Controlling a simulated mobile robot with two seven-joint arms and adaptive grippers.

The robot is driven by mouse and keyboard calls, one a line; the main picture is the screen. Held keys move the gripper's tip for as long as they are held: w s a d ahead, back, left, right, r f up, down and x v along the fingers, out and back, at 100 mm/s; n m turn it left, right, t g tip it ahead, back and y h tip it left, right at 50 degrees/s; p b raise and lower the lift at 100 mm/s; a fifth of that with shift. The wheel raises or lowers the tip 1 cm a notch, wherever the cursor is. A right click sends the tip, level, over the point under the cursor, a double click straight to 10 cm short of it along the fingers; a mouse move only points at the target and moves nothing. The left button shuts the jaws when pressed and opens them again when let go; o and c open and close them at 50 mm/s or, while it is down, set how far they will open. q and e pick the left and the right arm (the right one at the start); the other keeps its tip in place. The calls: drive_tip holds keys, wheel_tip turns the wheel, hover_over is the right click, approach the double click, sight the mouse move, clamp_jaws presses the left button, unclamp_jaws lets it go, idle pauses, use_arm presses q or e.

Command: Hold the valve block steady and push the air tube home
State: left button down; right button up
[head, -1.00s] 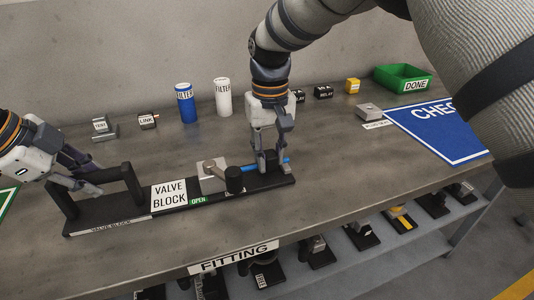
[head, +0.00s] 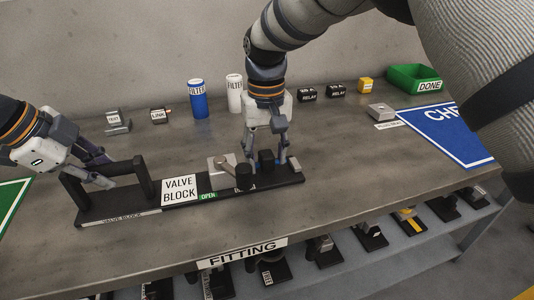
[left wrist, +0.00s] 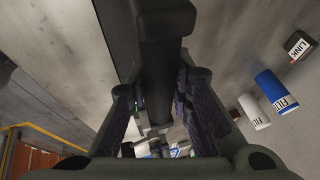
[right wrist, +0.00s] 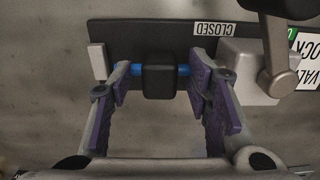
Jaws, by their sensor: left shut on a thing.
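The valve block fixture is a long black base (head: 160,214) on the table, with a black handle frame (head: 148,180) at its left end. My left gripper (head: 104,176) is shut on that handle, which also fills the middle of the left wrist view (left wrist: 160,60). A grey body (head: 219,172) carries a lever with a black knob (head: 244,177). The blue air tube (right wrist: 183,70) runs through a black block (right wrist: 159,75) in the right wrist view. My right gripper (right wrist: 158,95) is open, its fingers either side of this block. The tube's end at the grey body is hidden by a finger.
Behind stand blue (head: 197,98) and white (head: 235,93) filters, relays (head: 307,95), a yellow part (head: 365,86) and a green DONE bin (head: 414,78). A blue sign (head: 450,132) lies at right. Parts stand on the lower shelf (head: 340,260). The table front is clear.

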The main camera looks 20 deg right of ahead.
sight(267, 154)
drive_tip(key=shift+f, duration=0.1)
wheel_tip(267, 154, up, 12)
drive_tip(key=shift+o, duration=0.6)
drive_tip(key=shift+s, duration=0.1)
wheel_tip(267, 154, down, 12)
drive_tip(key=n, duration=1.8)
drive_tip(key=shift+f, duration=0.15)
